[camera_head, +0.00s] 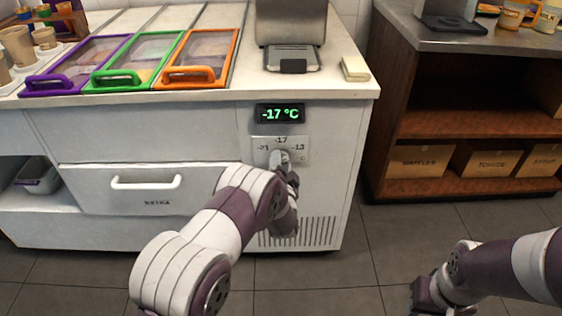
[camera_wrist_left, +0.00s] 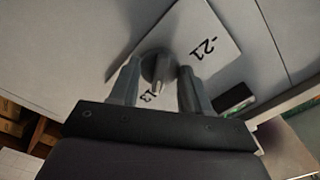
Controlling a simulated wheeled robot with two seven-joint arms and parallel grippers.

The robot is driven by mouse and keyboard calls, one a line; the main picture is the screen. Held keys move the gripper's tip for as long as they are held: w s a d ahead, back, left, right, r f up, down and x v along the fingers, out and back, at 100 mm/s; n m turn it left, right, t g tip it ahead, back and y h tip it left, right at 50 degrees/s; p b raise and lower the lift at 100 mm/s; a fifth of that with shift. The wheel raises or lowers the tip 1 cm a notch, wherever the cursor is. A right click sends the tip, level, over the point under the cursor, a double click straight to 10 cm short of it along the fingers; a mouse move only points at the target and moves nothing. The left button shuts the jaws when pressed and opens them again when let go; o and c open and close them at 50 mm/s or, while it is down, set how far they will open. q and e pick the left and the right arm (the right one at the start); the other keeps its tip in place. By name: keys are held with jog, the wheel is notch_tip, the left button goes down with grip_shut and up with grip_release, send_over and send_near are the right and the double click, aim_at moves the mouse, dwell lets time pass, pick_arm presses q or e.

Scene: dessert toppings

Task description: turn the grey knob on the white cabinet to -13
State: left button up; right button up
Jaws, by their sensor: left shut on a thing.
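The white cabinet (camera_head: 220,125) has a green-lit display (camera_head: 280,113) reading -17 °C. Below it is a dial plate (camera_head: 299,157) marked -21, -17 and -13 from left to right. The grey knob (camera_head: 278,157) is in the middle of the plate, partly covered by my left gripper in the head view. In the left wrist view the knob (camera_wrist_left: 156,64) sits between the two fingers of my left gripper (camera_wrist_left: 160,70), which is shut on it. The -21 mark and part of the 13 show there. My right gripper (camera_head: 436,297) hangs low at the lower right, away from the cabinet; its jaws are unclear.
A drawer with a white handle (camera_head: 146,183) is left of the dial, and a vent grille (camera_head: 318,232) is below. Lidded purple, green and orange bins (camera_head: 203,58) line the counter. Brown shelves (camera_head: 450,125) with boxes stand right, across a gap of clear floor.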

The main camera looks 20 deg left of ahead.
pick_arm(q)
jog(key=shift+m, duration=0.4)
jog(key=o, duration=1.1)
jog(key=shift+c, duration=0.2)
jog(key=shift+s, duration=0.1)
jog(key=p+v, duration=0.3)
jog(key=v, duration=0.9)
jog(key=shift+s+p, duration=0.25)
jog(key=shift+p, duration=0.15)
jog(key=shift+d, duration=0.1)
